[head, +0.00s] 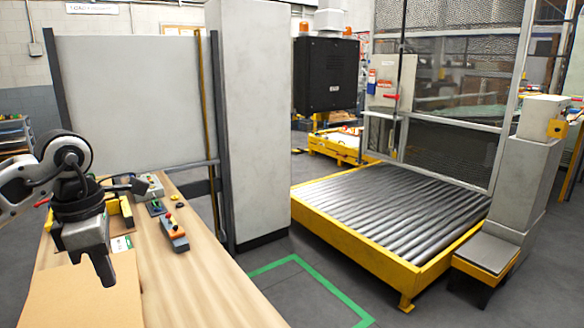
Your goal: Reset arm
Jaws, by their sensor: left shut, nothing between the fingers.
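My left arm comes in from the left, and my left gripper (106,279) points down over the near left part of the wooden table (195,285). Its fingers are shut with nothing between them. It hangs above or just beside a brown cardboard surface (85,302); the exact gap cannot be told. My right gripper is not in view.
A white panel and pillar (253,120) stand beyond. A yellow-framed roller conveyor (395,215) stands right. Green tape (300,262) marks open floor.

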